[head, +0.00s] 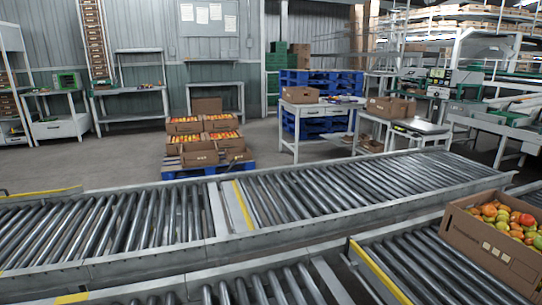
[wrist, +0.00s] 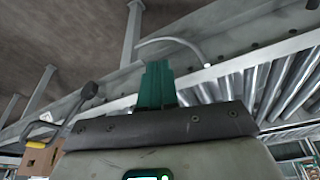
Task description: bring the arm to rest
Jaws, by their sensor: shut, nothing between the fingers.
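My gripper (wrist: 157,70) shows in the wrist view as two teal fingers closed together, with nothing between them. It points up the picture from a dark bar. A grey conveyor frame with metal rollers (wrist: 255,90) fills the right behind the fingers. From this view I cannot tell how far the fingers are from the frame. My arm and gripper are not visible in the head view.
Roller conveyors (head: 330,195) cross the foreground in the head view. A cardboard box of tomatoes (head: 480,245) sits on the near right rollers. Beyond are tomato boxes on a blue pallet (head: 215,167), a white table (head: 318,112) and open floor at left.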

